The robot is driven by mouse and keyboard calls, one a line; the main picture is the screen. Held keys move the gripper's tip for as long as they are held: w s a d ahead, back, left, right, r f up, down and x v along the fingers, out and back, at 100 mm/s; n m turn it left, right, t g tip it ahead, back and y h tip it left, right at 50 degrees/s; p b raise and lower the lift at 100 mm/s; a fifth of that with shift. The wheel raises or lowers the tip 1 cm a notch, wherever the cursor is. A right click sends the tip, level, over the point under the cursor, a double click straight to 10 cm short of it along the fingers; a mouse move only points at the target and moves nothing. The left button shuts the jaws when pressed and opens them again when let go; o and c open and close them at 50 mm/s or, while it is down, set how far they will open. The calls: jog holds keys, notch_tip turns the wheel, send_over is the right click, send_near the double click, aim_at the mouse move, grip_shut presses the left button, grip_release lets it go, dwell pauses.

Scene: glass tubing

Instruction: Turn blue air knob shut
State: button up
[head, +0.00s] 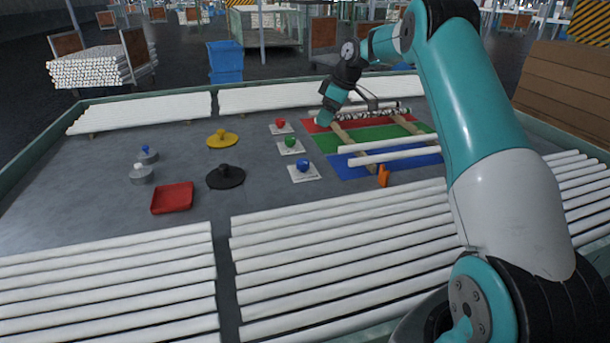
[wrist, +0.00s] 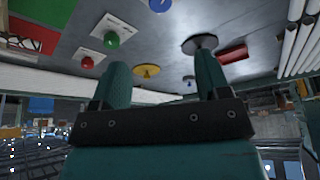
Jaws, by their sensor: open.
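The blue knob (head: 303,165) sits on a square white plate on the grey table, nearest of three knobs in a row. In the wrist view the blue knob (wrist: 159,5) shows at the top edge, partly cut off. My gripper (wrist: 162,62) is open, with nothing between its two teal fingers. In the head view my gripper is over the far right part of the table, near the red mat, to the right of and beyond the blue knob and apart from it. Its fingertips are hard to make out there.
The green knob (head: 290,142) and red knob (head: 279,124) stand on white plates beyond the blue one. A black disc (head: 225,177), a yellow disc (head: 222,139) and a red tray (head: 172,198) lie to the left. White tubes (head: 390,153) lie on wooden strips over coloured mats at right.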

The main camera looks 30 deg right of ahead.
aim_at(303, 161)
jog(key=x, duration=1.7)
jog(key=shift+a+f+p, duration=0.1)
jog(key=shift+f+p, duration=0.05)
jog(key=shift+p, duration=0.2)
jog(key=c, duration=0.9)
jog(key=shift+f+n+y+b, duration=0.15)
jog(key=shift+n+y+b, duration=0.15)
jog(key=shift+n+b, duration=0.4)
jog(key=shift+w+r+n+g+p, duration=0.15)
jog(key=shift+n+g+p, duration=0.1)
jog(key=shift+n+p, duration=0.2)
jog(key=shift+s+r+n+g+p, duration=0.1)
jog(key=shift+r+n+g+p, duration=0.15)
jog(key=shift+n, duration=0.3)
jog(key=shift+n+p, duration=0.3)
jog(key=shift+p, duration=0.25)
jog(key=shift+f, duration=0.15)
